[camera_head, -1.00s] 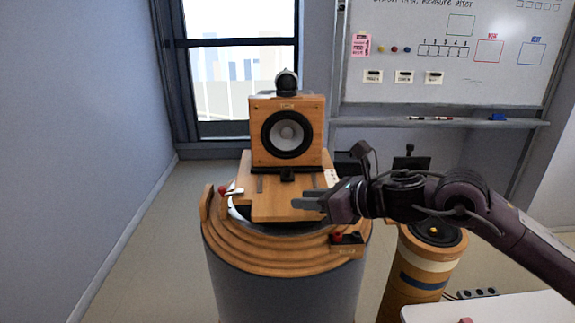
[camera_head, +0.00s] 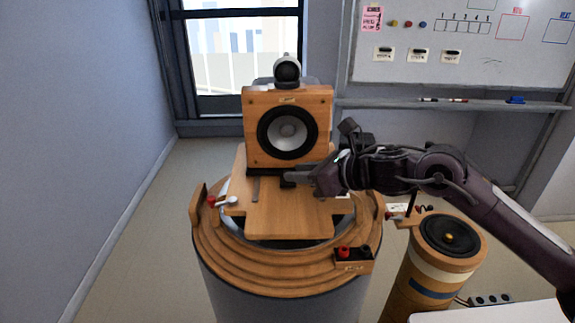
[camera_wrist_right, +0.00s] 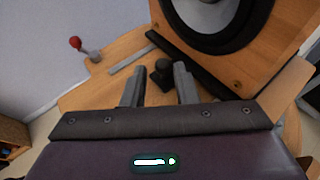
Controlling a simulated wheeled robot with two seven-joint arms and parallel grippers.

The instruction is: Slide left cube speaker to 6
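The cube speaker (camera_head: 288,130) is a wooden box with a black cone, upright on a wooden sliding board (camera_head: 285,222) on top of a round stepped pedestal (camera_head: 270,280). A black knob (camera_wrist_right: 160,73) sits at the foot of the speaker's front; it shows partly in the head view (camera_head: 288,184). My right gripper (camera_head: 290,178) reaches in from the right, low in front of the speaker. In the right wrist view its fingers (camera_wrist_right: 158,82) stand apart, with the knob between or just beyond their tips; contact cannot be told. My left gripper is out of view.
A red-tipped lever (camera_head: 213,201) is at the pedestal's left. A small terminal block (camera_head: 352,258) with red and black knobs is at its front right. A second round speaker (camera_head: 450,238) stands at right. A whiteboard (camera_head: 460,70) with numbered boxes hangs behind.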

